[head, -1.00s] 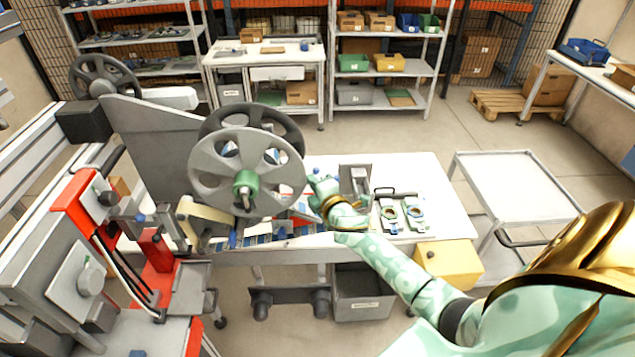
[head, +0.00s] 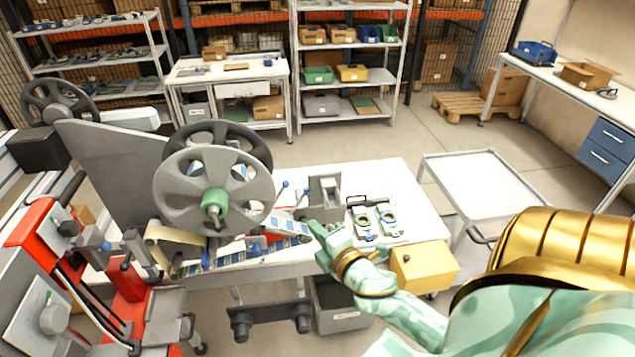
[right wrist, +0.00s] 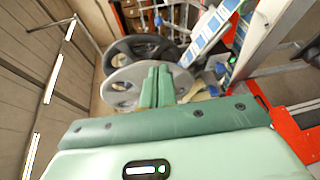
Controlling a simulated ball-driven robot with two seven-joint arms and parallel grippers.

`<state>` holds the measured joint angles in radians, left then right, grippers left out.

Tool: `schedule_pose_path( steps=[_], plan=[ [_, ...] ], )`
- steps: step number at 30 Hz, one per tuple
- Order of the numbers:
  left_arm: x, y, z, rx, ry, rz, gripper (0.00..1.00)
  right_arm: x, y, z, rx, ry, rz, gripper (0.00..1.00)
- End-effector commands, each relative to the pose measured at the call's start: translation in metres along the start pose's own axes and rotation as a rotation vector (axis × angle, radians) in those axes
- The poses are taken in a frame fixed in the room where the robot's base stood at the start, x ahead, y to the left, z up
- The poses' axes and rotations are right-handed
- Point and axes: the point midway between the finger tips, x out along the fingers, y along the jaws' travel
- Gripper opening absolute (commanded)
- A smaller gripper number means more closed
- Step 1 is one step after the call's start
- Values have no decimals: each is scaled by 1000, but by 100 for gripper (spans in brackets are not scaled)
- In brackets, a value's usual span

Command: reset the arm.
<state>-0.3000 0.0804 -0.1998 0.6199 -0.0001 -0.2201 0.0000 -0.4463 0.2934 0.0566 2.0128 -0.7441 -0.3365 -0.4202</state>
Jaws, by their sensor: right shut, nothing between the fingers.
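My right gripper (head: 314,226) is shut and empty. In the head view it is above the white worktable (head: 385,172), to the right of the large grey reel (head: 180,205). A gap shows between them. In the right wrist view its shut fingers (right wrist: 157,84) point toward the grey reel (right wrist: 122,92) and a dark reel (right wrist: 125,50). The grey reel has a green hub (head: 213,208) and hides part of the dark reel (head: 255,142) behind it. My left gripper is out of view.
A blue-and-white tape strip (head: 235,253) runs below the reels. A grey metal holder (head: 325,200), green-ringed plates (head: 388,217) and a yellow box (head: 424,266) are to the right. A red-framed machine (head: 130,290) stands left. A white cart (head: 485,180) stands right.

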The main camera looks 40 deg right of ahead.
Motion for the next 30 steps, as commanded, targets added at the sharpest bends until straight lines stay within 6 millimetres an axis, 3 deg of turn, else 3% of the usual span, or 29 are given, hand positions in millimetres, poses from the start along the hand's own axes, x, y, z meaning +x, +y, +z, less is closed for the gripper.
schedule_pose_path(
  steps=[16, 19, 23, 26, 30],
  plan=[
    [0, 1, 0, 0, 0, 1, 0, 0, 0, 0, 1, 0, 0, 0],
    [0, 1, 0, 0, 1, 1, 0, 0, -2, -1, 64, 7, -4, 0],
    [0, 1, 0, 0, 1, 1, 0, -2, -65, 3, 221, -4, -144, 0],
    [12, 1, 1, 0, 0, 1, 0, -13, -151, 2, 368, -41, -305, 0],
    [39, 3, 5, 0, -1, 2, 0, -46, -281, -4, 568, -130, -531, 0]
  ],
)
